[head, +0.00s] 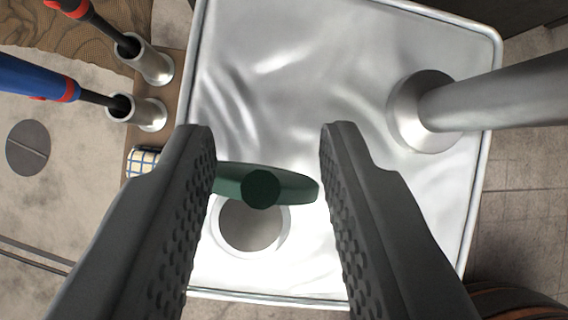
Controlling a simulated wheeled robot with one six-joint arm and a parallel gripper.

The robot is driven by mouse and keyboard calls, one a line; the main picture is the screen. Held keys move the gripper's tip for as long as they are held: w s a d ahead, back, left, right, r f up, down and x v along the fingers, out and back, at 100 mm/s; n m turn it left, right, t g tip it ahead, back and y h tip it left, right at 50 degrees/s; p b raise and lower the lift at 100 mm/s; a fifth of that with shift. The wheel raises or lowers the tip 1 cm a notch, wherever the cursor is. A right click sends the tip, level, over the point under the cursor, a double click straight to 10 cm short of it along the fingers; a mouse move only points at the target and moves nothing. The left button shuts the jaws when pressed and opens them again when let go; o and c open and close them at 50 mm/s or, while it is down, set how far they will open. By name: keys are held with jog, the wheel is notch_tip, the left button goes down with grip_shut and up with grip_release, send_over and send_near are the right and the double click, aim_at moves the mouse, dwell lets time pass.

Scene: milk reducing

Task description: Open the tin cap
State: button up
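The tin (290,60) is below me, with a shiny, dented silver top and a raised rim. A round opening (250,226) with a pale ring shows near its lower edge, uncovered. The green cap (290,184), with a darker round knob, is tilted nearly edge-on at the upper side of the opening. Whether it is joined to the tin cannot be seen. My gripper (268,132) is open wide, with the cap between its fingers. The left finger hides the cap's left end. The right end is very close to the right finger; contact there cannot be told.
A thick silver post (500,95) with a round base (415,110) stands on or over the tin's right side. Two screwdrivers, one red-handled (95,20) and one blue-handled (35,78), stand in metal holders at left. A checkered cloth-like item (142,162) lies below them.

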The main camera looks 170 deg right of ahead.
jog(key=shift+a, duration=0.1)
jog(key=v, duration=1.7)
jog(key=shift+r, duration=0.15)
